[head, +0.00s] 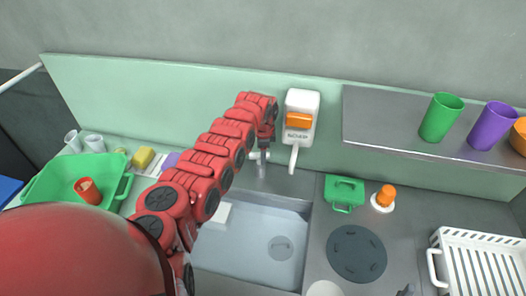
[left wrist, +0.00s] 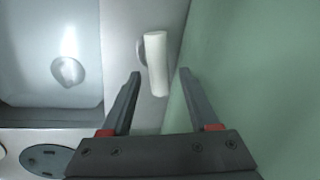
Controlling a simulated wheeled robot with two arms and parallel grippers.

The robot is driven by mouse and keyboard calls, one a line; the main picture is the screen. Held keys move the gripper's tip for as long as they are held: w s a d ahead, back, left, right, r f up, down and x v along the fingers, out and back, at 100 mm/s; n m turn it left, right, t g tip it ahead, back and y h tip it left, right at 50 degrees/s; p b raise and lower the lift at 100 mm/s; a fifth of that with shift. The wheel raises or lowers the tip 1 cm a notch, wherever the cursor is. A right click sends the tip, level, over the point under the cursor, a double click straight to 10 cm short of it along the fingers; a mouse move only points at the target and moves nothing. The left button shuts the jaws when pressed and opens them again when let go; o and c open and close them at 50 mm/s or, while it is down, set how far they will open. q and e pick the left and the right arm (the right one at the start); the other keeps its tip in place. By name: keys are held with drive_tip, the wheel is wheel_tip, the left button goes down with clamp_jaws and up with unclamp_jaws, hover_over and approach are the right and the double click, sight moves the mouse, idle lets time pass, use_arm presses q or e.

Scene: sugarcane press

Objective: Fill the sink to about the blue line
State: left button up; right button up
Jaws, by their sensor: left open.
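The grey sink (head: 240,255) lies below the wall, with a round drain (head: 281,248) in its floor; the sink also shows at upper left in the left wrist view (left wrist: 35,70). I cannot make out a blue line or a clear water level. A faucet (head: 261,168) stands behind the sink. My left gripper (head: 265,143) is just above the faucet, partly hidden by its own arm. In the left wrist view my left gripper (left wrist: 158,72) is open, with a white cylindrical handle (left wrist: 157,63) between and slightly beyond its fingertips, apparently untouched.
A white wall unit (head: 301,105) with a hanging white spout (head: 294,158) is right of the gripper. A shelf (head: 390,120) holds cups. A green basin (head: 50,180), green box (head: 344,192), dark disc (head: 356,253) and white rack (head: 480,242) stand around. A dark tip at the bottom edge may be my right gripper.

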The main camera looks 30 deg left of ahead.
use_arm(q)
drive_tip(key=shift+f, duration=0.2)
clamp_jaws()
drive_tip(key=shift+s+m, duration=0.15)
drive_tip(key=shift+m, duration=0.25)
drive_tip(key=shift+a+m, duration=0.1)
drive_tip(key=shift+m, duration=1.1)
drive_tip(key=shift+h, duration=0.3)
unclamp_jaws()
